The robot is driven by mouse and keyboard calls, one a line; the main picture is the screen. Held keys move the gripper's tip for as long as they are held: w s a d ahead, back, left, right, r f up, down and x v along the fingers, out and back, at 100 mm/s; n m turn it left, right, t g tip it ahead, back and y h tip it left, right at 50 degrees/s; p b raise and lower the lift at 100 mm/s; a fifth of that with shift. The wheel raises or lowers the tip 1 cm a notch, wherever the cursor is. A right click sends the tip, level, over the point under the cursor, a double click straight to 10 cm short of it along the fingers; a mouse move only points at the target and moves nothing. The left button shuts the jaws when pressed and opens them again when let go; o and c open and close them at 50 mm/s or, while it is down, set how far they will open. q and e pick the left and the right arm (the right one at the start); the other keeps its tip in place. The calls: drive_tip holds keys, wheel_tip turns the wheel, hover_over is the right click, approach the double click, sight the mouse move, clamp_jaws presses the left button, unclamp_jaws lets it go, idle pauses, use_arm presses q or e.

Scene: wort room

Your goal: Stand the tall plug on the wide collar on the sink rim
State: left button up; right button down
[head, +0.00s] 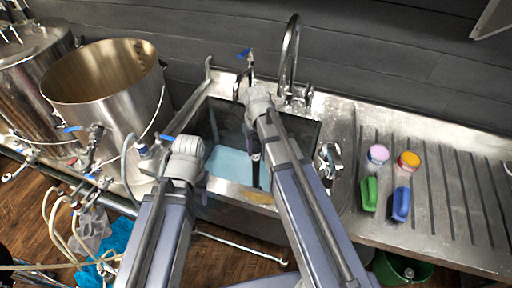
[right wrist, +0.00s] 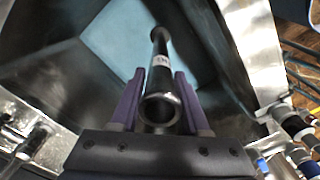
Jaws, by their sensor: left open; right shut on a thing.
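The tall plug (right wrist: 161,75) is a dark tube with a pale label and a flared far end. My right gripper (right wrist: 156,100) is shut on it, with purple fingers on both sides. In the head view the plug (head: 256,172) hangs roughly upright over the sink basin, below my right gripper (head: 254,140). My left gripper (head: 203,184) is open near the left front corner of the sink, mostly hidden by its wrist. I cannot make out the wide collar in either view; my arms cover part of the rim.
A tap (head: 290,60) stands behind the basin. A steel kettle (head: 105,85) with valves and hoses is at left. Two lidded jars (head: 378,154) and green and blue brushes (head: 401,203) sit on the right drainboard.

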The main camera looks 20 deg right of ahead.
use_arm(q)
wheel_tip(320, 180, up, 29)
drive_tip(key=p, duration=2.8)
use_arm(e)
wheel_tip(320, 180, up, 29)
